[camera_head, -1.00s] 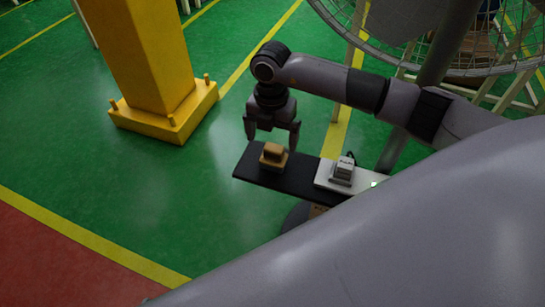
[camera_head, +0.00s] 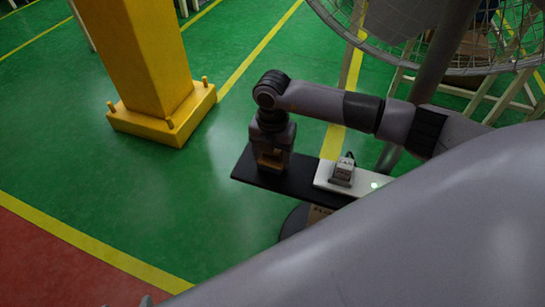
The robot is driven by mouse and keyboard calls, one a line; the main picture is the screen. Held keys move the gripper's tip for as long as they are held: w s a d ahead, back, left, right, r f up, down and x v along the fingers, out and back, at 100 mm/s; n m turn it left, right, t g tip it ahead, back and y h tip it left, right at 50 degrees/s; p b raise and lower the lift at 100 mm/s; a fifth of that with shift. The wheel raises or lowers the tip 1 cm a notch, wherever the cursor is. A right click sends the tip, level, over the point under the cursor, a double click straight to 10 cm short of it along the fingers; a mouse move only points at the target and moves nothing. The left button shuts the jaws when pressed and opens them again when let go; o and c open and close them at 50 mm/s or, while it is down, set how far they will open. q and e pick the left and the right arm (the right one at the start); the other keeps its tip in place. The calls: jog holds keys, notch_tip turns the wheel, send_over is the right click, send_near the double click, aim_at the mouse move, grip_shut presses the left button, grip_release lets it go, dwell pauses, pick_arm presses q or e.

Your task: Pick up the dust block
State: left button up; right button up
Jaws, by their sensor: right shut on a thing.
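The dust block (camera_head: 269,159) is a small tan-brown block on the left part of a narrow black shelf (camera_head: 303,184). My right gripper (camera_head: 270,164) points straight down over it, with its fingers on either side of the block, shut on it. The fingers and palm hide much of the block. The block appears to be at the shelf surface; I cannot tell whether it touches. My left gripper is not clearly visible; only a small grey part shows at the bottom edge.
A grey-white device (camera_head: 343,170) sits on a white plate (camera_head: 324,175) with a green light, right of the block. A yellow post (camera_head: 140,60) stands at the left. A large caged fan (camera_head: 420,45) is at the upper right. Green floor is open at left.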

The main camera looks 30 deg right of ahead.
jog(key=shift+r, duration=0.1)
jog(key=shift+r, duration=0.45)
notch_tip(320, 180, up, 6)
jog(key=shift+w+r+p, duration=0.1)
jog(key=shift+r+p, duration=0.15)
jog(key=shift+p, duration=0.55)
pick_arm(q)
jog(key=shift+s+a+r+p, duration=0.2)
jog(key=shift+a+r+p, duration=0.1)
jog(key=shift+r+p, duration=0.15)
jog(key=shift+s+a+r+p, duration=0.2)
jog(key=shift+a+r+p, duration=0.05)
jog(key=shift+r+p, duration=0.2)
pick_arm(e)
notch_tip(320, 180, up, 12)
jog(key=shift+r, duration=0.25)
jog(key=o, duration=0.4)
jog(key=shift+c, duration=1.3)
